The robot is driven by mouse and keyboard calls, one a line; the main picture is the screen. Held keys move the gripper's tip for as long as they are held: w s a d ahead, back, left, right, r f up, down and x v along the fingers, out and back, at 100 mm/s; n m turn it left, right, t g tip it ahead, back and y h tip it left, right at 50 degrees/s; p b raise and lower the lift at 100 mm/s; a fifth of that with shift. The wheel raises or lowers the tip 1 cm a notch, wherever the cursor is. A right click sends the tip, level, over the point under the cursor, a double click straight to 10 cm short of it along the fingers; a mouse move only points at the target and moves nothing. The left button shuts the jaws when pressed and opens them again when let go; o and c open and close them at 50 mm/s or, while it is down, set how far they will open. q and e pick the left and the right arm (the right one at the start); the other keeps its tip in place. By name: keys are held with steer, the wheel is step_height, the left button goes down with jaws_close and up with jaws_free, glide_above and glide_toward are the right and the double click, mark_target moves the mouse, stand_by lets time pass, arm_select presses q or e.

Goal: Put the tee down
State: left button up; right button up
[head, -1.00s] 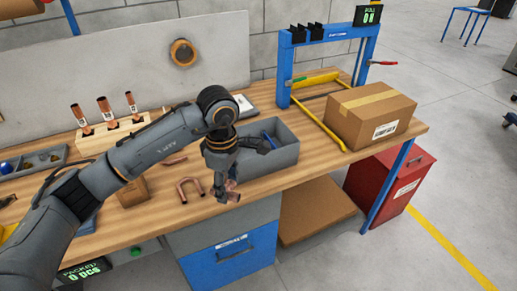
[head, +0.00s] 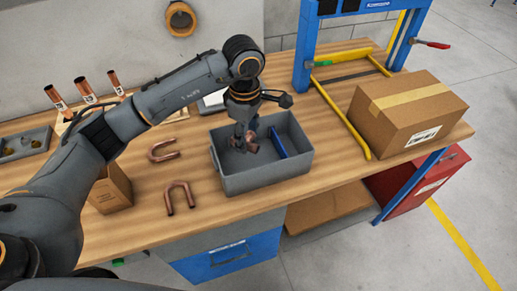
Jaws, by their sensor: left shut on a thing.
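My left gripper (head: 245,136) points down over the grey bin (head: 268,178) and is shut on a copper tee (head: 251,146). The tee is small and partly hidden by the fingers. It shows inside the bin's outline, left of the blue divider (head: 278,142). I cannot tell whether it touches the bin floor. My right gripper is not in view.
Two copper U-bends (head: 180,198) lie on the wooden bench left of the bin. A cardboard box (head: 408,115) and a blue frame with yellow bars (head: 302,50) stand to the right. Copper tubes (head: 85,90) stand upright at the back left.

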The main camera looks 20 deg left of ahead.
mark_target(248, 165)
arm_select(q)
steer(key=f, duration=0.2)
steer(key=s+f+p, duration=0.1)
steer(key=f, duration=0.1)
steer(key=f+p, duration=0.1)
steer(key=f, duration=0.3)
steer(key=shift+w+f, duration=0.15)
steer(key=shift+w, duration=0.05)
steer(key=shift+f, duration=0.1)
steer(key=shift+f, duration=0.15)
steer(key=o, duration=1.1)
steer(key=shift+o, duration=0.2)
